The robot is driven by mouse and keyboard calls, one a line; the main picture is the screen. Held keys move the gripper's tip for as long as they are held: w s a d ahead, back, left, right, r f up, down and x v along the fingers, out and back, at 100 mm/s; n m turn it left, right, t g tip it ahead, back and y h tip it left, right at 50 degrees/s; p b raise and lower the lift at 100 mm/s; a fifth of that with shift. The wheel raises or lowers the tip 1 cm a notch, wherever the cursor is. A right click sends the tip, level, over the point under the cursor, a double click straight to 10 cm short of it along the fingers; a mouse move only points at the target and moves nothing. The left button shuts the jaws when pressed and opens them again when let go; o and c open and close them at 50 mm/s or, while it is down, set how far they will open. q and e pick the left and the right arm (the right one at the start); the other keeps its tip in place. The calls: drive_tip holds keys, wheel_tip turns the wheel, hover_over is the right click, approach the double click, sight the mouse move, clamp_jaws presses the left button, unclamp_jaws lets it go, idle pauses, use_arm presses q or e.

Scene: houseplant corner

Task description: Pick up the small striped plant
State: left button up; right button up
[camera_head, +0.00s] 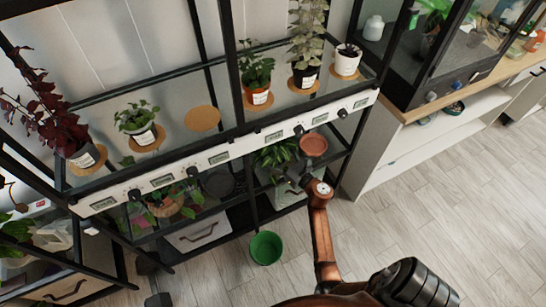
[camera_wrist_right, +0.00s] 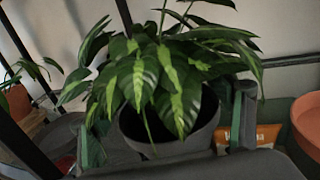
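The striped plant (camera_wrist_right: 165,80) has long green leaves with paler stripes and stands in a dark grey pot (camera_wrist_right: 170,135). In the head view the plant (camera_head: 272,154) is on the lower shelf, with its pot mostly hidden by my right gripper. My right gripper (camera_head: 292,180) reaches in at the shelf front. In the wrist view its fingers (camera_wrist_right: 165,135) stand apart on either side of the pot, and a small gap shows on each side, so it looks open. My left gripper is not in view.
A terracotta saucer (camera_head: 313,145) is right of the plant, and a dark round saucer (camera_head: 218,183) is left of it. The upper glass shelf (camera_head: 180,118) and its white front rail (camera_head: 220,155) lie above. A green bucket (camera_head: 265,248) stands on the floor.

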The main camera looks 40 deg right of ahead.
drive_tip(key=c, duration=1.1)
drive_tip(key=shift+c, duration=0.6)
drive_tip(key=shift+r, duration=0.15)
